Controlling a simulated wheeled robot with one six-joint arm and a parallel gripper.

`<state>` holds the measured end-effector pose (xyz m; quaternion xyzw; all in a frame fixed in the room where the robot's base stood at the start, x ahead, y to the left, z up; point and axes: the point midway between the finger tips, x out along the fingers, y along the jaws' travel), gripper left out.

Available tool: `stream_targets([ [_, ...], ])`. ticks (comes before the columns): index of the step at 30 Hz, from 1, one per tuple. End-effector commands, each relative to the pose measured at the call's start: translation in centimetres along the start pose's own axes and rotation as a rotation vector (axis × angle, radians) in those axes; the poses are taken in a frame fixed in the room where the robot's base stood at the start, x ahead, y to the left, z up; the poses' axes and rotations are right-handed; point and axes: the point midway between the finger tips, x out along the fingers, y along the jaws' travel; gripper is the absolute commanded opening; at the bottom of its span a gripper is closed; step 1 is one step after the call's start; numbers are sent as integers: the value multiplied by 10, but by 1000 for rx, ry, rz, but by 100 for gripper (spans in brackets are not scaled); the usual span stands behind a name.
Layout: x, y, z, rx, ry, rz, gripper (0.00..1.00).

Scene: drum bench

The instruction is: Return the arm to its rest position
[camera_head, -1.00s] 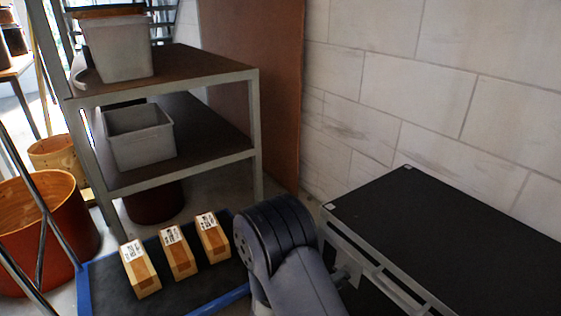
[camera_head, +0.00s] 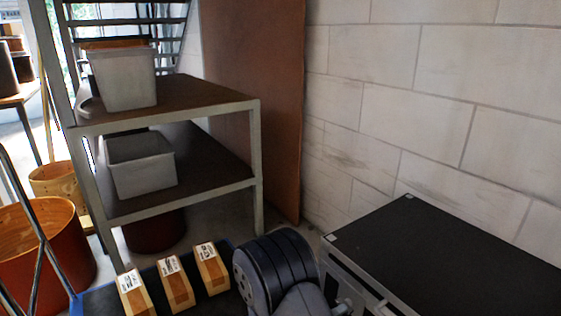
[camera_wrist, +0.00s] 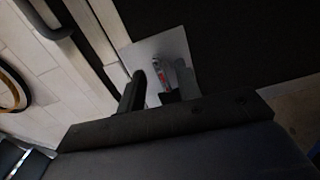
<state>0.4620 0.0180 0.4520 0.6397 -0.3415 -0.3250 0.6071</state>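My gripper (camera_wrist: 159,78) shows in the wrist view with its two dark fingers apart. Nothing is clearly held between them. Behind the fingers is a white label (camera_wrist: 172,45) with small red and dark marks on a dark surface. In the head view my arm's rounded dark joint rises at the bottom centre, between the boxes and the black case. The gripper itself is not clearly visible there.
A black-topped case (camera_head: 440,260) stands close right of my arm. Several small cardboard boxes (camera_head: 174,284) lie on a blue-edged cart (camera_head: 85,300) to the left. A shelf (camera_head: 190,190) holds two grey bins (camera_head: 140,172). A pale block wall (camera_head: 420,110) is behind.

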Motion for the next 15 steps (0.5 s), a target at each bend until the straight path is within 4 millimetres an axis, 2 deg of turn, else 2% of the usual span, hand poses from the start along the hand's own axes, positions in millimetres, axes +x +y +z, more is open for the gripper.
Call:
stream_targets([
  [6, -37, 2, -1, -1, 6, 1, 33],
  [15, -81, 2, -1, 0, 5, 1, 33],
])
